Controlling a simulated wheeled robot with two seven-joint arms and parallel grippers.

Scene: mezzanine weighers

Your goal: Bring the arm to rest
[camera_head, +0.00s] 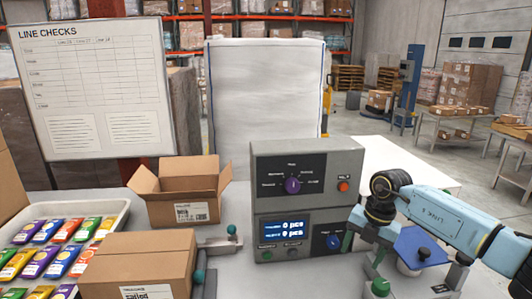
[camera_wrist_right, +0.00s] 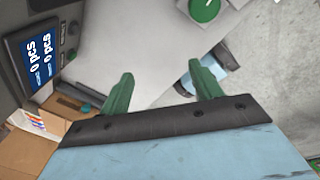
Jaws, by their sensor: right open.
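My right arm comes in from the right in the head view, its light blue link ending in a dark wrist joint. My right gripper (camera_head: 362,250) hangs beside the right side of the grey counting machine (camera_head: 263,211). In the right wrist view my right gripper (camera_wrist_right: 162,90) has its two green fingers spread wide, with nothing between them. The grey surface below shows through the gap. My left arm and gripper are not in view.
The machine's display (camera_head: 290,229) reads 0 pcs. A green button (camera_head: 380,287) and a blue plate (camera_head: 418,247) are close to my right gripper. A white table (camera_head: 400,165) lies behind.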

